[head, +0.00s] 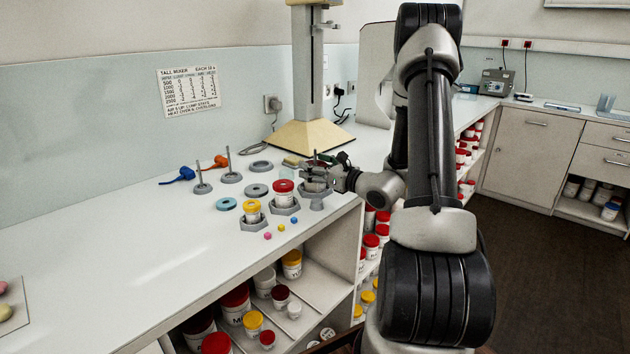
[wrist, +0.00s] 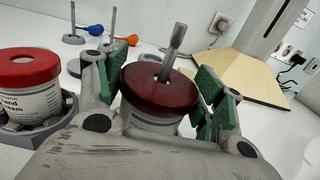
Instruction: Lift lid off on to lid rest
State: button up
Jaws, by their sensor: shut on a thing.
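My gripper (wrist: 160,92) is shut on a dark red lid (wrist: 158,97), with green finger pads on both sides of it. A grey shaft (wrist: 172,55) stands up out of the lid's middle. A white jar (wrist: 150,122) shows just under the lid, and I see no clear gap between them. In the head view my gripper (head: 318,172) is over a grey holder (head: 316,187) at the right of the group, and the lid is mostly hidden there. A grey disc (head: 257,190) and a teal ring (head: 226,203) lie on the counter; I cannot tell which is the lid rest.
A bright red-lidded jar (head: 283,190) stands close left in a grey holder, also in the wrist view (wrist: 30,95). A yellow-lidded jar (head: 252,210) stands further left. Upright rods on bases (head: 230,176) are behind. A mixer stand (head: 300,136) is at the back.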

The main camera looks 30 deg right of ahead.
jog(key=shift+r, duration=1.15)
jog(key=shift+r, duration=2.6)
jog(key=v, duration=0.7)
